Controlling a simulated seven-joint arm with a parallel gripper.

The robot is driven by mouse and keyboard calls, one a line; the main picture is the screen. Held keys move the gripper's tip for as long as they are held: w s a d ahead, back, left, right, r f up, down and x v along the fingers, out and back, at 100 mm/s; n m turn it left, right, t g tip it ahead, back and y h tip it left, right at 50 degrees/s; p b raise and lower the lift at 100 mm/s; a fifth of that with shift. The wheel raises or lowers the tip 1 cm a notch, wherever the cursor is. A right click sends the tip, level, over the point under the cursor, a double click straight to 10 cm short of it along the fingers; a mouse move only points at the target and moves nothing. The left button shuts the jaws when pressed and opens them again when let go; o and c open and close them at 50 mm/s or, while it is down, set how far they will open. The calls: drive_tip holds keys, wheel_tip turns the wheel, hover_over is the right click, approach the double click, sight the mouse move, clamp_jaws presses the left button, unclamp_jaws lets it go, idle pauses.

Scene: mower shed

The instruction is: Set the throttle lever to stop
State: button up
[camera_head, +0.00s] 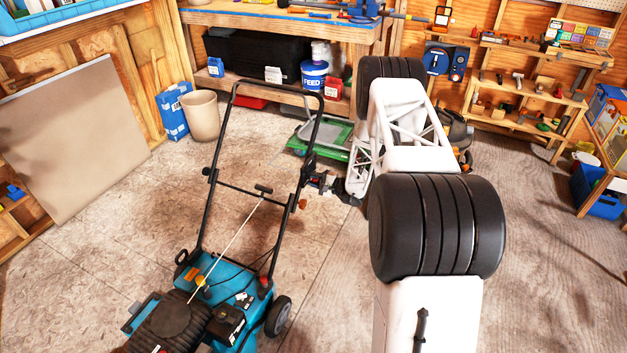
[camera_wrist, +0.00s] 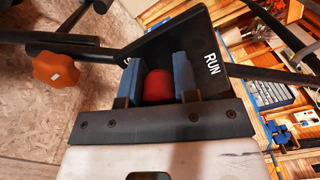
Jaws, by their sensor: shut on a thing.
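The teal lawn mower (camera_head: 225,285) stands on the floor in the head view, with its black handlebar (camera_head: 210,150) rising behind it. My gripper (camera_head: 323,183) is at the right side of the handlebar. In the wrist view, the blue pads of my gripper (camera_wrist: 158,70) are shut on a red knob, which I take to be the throttle lever's knob (camera_wrist: 158,88). A dark plate (camera_wrist: 205,45) behind it carries the word RUN near the right pad. The lever's shaft and any stop marking are hidden.
An orange clamp knob (camera_wrist: 55,68) sits on the handlebar left of my gripper, and handlebar tubes pass close by. A green-framed item (camera_head: 325,140) lies on the floor behind. A beige bin (camera_head: 201,117) stands farther back. The floor left of the mower is clear.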

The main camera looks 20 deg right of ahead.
drive_tip(key=o, duration=0.9)
drive_tip(key=shift+o, duration=0.2)
drive_tip(key=v, duration=0.7)
drive_tip(key=shift+s+d, duration=0.3)
drive_tip(key=shift+s, duration=0.05)
